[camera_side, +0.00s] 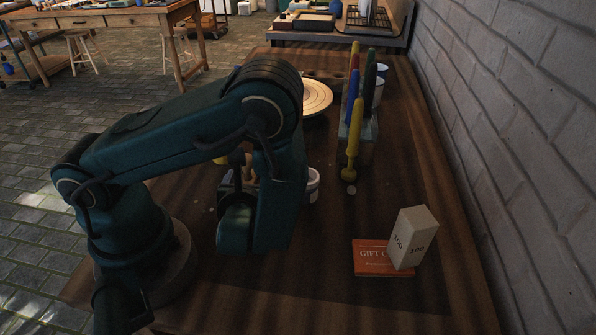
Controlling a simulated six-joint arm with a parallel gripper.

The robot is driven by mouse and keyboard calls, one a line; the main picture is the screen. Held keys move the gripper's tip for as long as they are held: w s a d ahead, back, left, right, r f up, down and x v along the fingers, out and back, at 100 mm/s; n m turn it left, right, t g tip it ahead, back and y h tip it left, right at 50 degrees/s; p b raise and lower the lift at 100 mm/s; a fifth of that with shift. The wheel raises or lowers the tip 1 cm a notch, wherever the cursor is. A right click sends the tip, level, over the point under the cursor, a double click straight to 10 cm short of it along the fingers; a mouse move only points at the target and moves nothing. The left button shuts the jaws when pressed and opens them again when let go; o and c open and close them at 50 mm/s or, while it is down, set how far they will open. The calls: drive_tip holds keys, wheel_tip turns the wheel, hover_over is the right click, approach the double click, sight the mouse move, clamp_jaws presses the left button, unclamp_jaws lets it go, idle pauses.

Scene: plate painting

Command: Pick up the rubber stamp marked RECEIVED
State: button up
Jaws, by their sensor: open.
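I cannot make out a stamp marked RECEIVED in the side view. The lower links of my arm hang over the left part of the wooden table (330,290). They hide the table behind them, and my gripper's fingers do not show. Something yellow-orange (236,158) shows in part beside my arm, too covered to name. A pale upright block (414,237) with dark printed figures stands at the front right, partly over an orange gift card (372,265).
A rack (366,133) holds several coloured upright tools, with a yellow one (353,150) in front. A round plate (316,95) lies behind my arm. A white pot (313,185) is partly hidden by it. A brick wall (510,130) bounds the right side. The front middle is clear.

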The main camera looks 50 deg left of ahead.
drive_tip(key=shift+x, duration=0.95)
clamp_jaws()
